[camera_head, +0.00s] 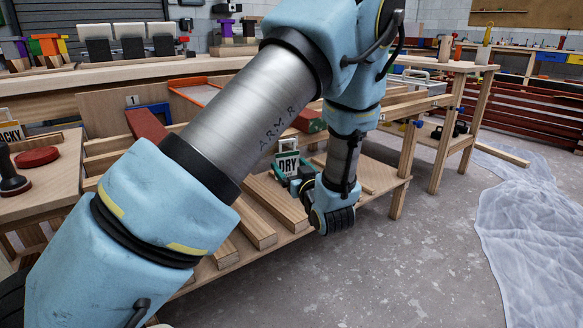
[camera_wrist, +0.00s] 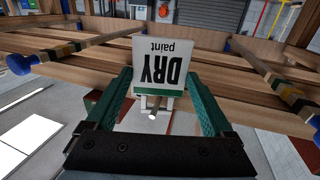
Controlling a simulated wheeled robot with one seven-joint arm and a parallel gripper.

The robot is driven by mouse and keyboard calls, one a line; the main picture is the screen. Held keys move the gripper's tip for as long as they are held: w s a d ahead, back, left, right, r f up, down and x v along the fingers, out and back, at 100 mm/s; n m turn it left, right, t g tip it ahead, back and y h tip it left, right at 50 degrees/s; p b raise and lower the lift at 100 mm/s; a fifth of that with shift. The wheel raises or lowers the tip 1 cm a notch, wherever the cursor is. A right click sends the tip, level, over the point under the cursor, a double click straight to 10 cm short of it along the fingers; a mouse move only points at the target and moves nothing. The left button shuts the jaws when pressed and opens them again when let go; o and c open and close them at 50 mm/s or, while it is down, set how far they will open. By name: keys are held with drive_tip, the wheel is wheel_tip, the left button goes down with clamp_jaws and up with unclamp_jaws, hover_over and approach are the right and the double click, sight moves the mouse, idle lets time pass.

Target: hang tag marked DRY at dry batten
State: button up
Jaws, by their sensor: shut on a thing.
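A white tag marked DRY (camera_head: 288,163) with a green band is held in my gripper (camera_head: 293,182), low over the wooden rack in the head view. In the wrist view the tag (camera_wrist: 160,65) reads "DRY paint" upside down. It sits between the two green fingers of my gripper (camera_wrist: 158,92), which is shut on it. A pale bracket and a short peg-like end show just below the tag there. Bare wooden battens (camera_wrist: 225,88) run across behind the tag. I cannot tell which one is dry, or whether the tag touches any.
A red batten (camera_head: 147,130) lies on the rack at left. A tag ending in "ACKY" (camera_head: 11,133) stands near a red disc (camera_head: 38,157) on the left table. Bare timbers (camera_head: 250,222) lie on the low shelf. Plastic sheeting (camera_head: 530,225) covers the floor at right.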

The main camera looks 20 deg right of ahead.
idle(0.3)
drive_tip(key=o, duration=1.2)
drive_tip(key=shift+o, duration=0.2)
drive_tip(key=shift+s, duration=0.1)
